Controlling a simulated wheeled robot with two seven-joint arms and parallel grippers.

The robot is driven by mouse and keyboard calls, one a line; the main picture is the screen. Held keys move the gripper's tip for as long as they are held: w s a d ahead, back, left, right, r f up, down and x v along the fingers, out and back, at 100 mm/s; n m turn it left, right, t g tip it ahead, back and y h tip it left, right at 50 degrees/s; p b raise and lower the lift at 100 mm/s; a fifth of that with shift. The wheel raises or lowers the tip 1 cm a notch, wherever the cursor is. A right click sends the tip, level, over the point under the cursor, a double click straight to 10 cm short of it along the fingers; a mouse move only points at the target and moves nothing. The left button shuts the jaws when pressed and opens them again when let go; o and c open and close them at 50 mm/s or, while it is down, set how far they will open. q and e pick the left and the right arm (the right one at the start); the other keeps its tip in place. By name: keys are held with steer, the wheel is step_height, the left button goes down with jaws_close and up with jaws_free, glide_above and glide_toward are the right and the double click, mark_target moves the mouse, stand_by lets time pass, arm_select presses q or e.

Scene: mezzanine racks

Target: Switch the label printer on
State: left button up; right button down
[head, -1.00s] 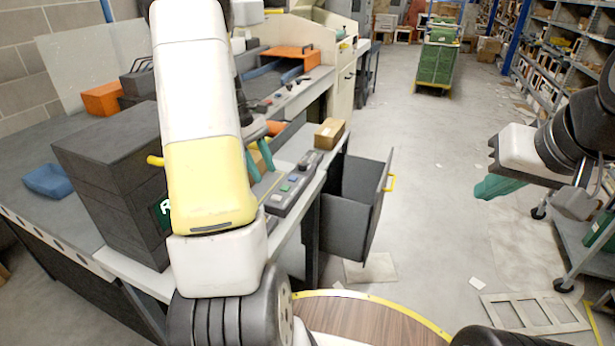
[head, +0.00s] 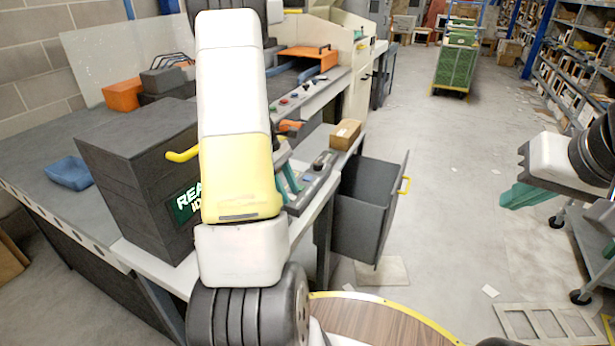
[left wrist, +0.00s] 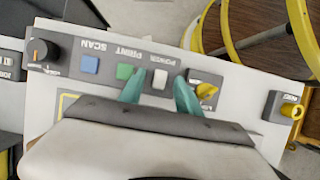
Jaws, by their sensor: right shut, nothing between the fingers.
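In the left wrist view a control strip shows a white POWER button (left wrist: 160,79), a green PRINT button (left wrist: 124,72), a blue SCAN button (left wrist: 89,65) and a yellow switch (left wrist: 206,90). My left gripper (left wrist: 160,92) is open. Its teal fingertips stand on either side of the white button; I cannot tell whether they touch the strip. In the head view my left gripper (head: 287,178) is over the control strip (head: 318,183), partly behind my arm. A dark box (head: 135,150) has a green display (head: 186,205), partly hidden, reading "REA". My right gripper (head: 522,196) is shut and empty over the aisle.
An open grey drawer (head: 362,210) juts from the bench into the aisle. A small cardboard box (head: 345,134) sits on the bench beyond the strip. A grey cart (head: 590,245) stands at right. The aisle floor between is mostly clear.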

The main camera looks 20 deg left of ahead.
arm_select(q)
jaws_close()
steer(key=shift+d+r+y, duration=0.1)
steer(key=shift+d+y, duration=0.15)
steer(key=shift+y, duration=0.75)
jaws_free()
steer(key=v, duration=0.7)
steer(key=shift+r, duration=0.4)
